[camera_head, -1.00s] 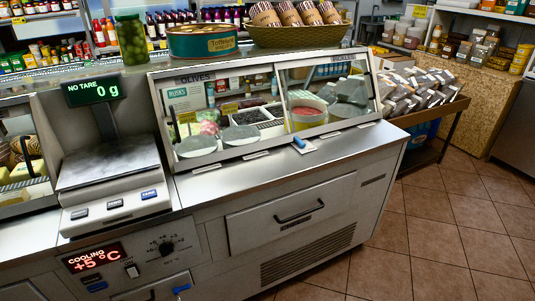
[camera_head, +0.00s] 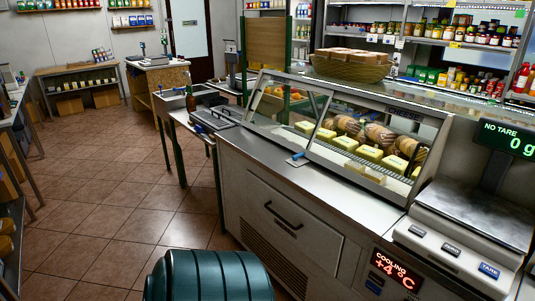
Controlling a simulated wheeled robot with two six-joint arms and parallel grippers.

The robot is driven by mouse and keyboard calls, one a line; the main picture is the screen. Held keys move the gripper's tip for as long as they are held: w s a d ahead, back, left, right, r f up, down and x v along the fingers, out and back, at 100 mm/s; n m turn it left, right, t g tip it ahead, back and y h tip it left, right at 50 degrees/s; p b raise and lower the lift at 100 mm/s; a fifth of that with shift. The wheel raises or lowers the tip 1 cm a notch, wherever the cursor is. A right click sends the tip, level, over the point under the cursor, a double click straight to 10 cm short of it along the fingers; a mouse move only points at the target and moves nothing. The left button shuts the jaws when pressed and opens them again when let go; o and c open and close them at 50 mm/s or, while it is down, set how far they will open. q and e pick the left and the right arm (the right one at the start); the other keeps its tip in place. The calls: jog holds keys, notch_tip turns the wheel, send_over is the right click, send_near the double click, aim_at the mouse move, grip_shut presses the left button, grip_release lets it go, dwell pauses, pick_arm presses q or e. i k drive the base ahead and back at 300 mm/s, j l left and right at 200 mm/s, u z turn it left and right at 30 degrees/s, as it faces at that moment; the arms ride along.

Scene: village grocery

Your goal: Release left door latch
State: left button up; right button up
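A small latch-like piece with a blue handle (camera_head: 297,158) sits on the steel worktop at the foot of the glass-fronted cheese case (camera_head: 345,165), near where two glass panes meet. Both panes look closed; I cannot tell whether the latch is engaged. Another small blue lever (camera_head: 374,286) is on the counter front beside the red cooling display. Neither of my grippers is in view.
A dark green ribbed rounded object (camera_head: 208,278) stands low in front of the counter. A scale (camera_head: 470,225) is at right. A steel table (camera_head: 195,112) with a bottle stands beyond the counter. Tiled floor (camera_head: 110,190) is open at left.

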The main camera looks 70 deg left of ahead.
aim_at(294, 157)
jog(key=j+u, duration=0.1)
jog(key=u, duration=2)
